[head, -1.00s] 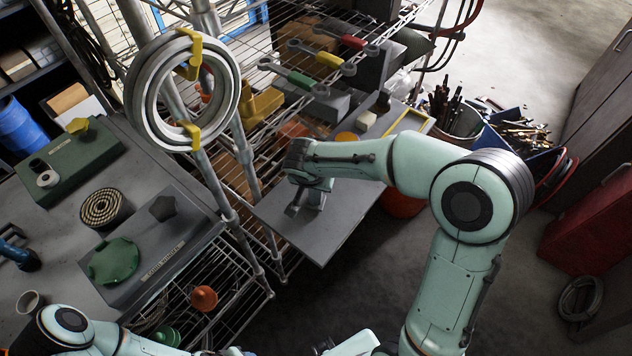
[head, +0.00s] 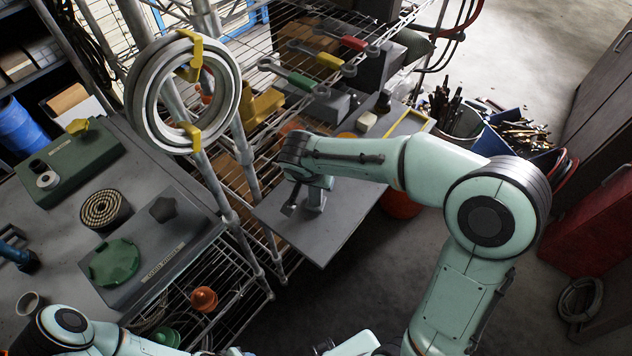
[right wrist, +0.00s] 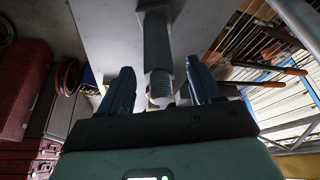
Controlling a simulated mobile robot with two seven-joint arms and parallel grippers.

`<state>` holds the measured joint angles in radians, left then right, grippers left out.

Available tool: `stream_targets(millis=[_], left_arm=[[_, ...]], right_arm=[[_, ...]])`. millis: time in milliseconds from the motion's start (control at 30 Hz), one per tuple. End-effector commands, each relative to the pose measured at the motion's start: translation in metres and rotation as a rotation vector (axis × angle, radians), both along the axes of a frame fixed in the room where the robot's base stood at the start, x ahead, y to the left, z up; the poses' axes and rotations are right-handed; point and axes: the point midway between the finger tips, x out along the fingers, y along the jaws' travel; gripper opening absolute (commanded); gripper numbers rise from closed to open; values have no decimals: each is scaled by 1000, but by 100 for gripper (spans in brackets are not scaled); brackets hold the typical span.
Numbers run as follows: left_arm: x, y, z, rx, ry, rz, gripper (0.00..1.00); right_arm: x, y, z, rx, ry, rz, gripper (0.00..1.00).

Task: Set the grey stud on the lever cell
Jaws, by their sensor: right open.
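My right gripper (right wrist: 160,68) is open, with one dark finger on each side of a grey post with a ribbed end (right wrist: 157,50), which looks like the grey stud. I see no clear contact with the fingers. In the head view the same gripper (head: 302,205) is low over the near end of a grey shelf board (head: 330,228), and my wrist partly hides what is there. I cannot tell which place is the lever cell.
A coiled white hose (head: 142,100) hangs on the rack post left of my right arm. A grey bench (head: 55,235) with green and grey panels stands left.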

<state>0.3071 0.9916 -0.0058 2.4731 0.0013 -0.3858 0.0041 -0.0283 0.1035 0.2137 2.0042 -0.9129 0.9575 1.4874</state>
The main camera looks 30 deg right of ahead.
Motion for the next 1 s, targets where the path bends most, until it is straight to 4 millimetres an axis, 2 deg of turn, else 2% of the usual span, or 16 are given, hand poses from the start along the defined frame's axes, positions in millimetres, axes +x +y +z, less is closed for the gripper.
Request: stream_targets(millis=[33,200,400,567,1000], left_arm=[[0,0,0,0,0,0,43],[0,0,1,0,0,0,43],[1,0,2,0,-1,0,43],[1,0,2,0,-1,0,43],[1,0,2,0,-1,0,43]], right_arm=[[-2,4,13,1,-8,1,64],[-12,14,46,0,-6,2,64],[-20,21,71,1,-2,0,64],[-23,23,78,-1,-1,0,64],[-23,23,78,0,0,0,64]])
